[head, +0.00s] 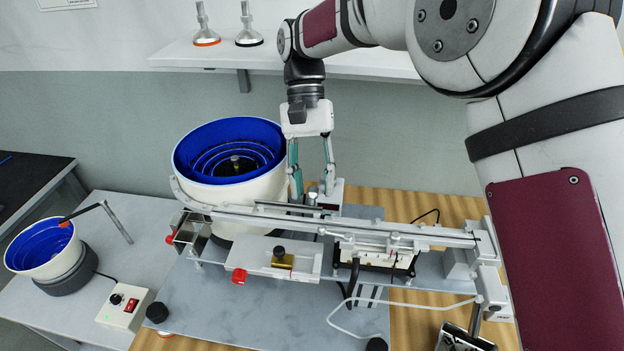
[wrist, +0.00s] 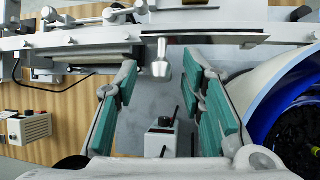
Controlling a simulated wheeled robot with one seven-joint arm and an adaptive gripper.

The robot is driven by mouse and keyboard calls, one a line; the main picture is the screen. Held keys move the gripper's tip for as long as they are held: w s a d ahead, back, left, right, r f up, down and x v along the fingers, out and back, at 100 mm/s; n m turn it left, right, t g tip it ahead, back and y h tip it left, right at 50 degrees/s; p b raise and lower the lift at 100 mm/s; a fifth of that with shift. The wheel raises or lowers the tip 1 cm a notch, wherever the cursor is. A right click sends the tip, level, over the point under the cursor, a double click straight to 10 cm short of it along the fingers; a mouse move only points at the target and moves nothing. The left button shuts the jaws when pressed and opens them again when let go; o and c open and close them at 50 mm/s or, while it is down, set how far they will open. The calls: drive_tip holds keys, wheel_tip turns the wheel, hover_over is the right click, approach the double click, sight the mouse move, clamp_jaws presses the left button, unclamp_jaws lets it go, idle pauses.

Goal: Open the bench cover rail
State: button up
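The bench cover rail (head: 400,234) is a long pale metal rail that crosses the bench in front of the large blue-lined bowl. In the wrist view the rail (wrist: 60,40) runs across the top, with a small metal knob (wrist: 161,68) on it. My gripper (head: 311,191) hangs pointing down at the rail, to the right of the bowl. In the wrist view my gripper (wrist: 162,78) is open, its green-padded fingers apart. The knob shows between the fingertips with gaps on both sides. I cannot tell how deep the fingertips reach beside it.
The large white bowl with blue inside (head: 230,165) stands close to the left of my gripper. A plate with a red knob (head: 239,276) sits in front of the rail. A small bowl feeder (head: 48,250) and a control box (head: 124,306) stand at left. A shelf (head: 365,64) is behind.

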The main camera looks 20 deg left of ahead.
drive_tip(key=shift+a+r, duration=0.1)
drive_tip(key=v, duration=0.7)
idle(0.4)
drive_tip(key=shift+w+r, duration=0.1)
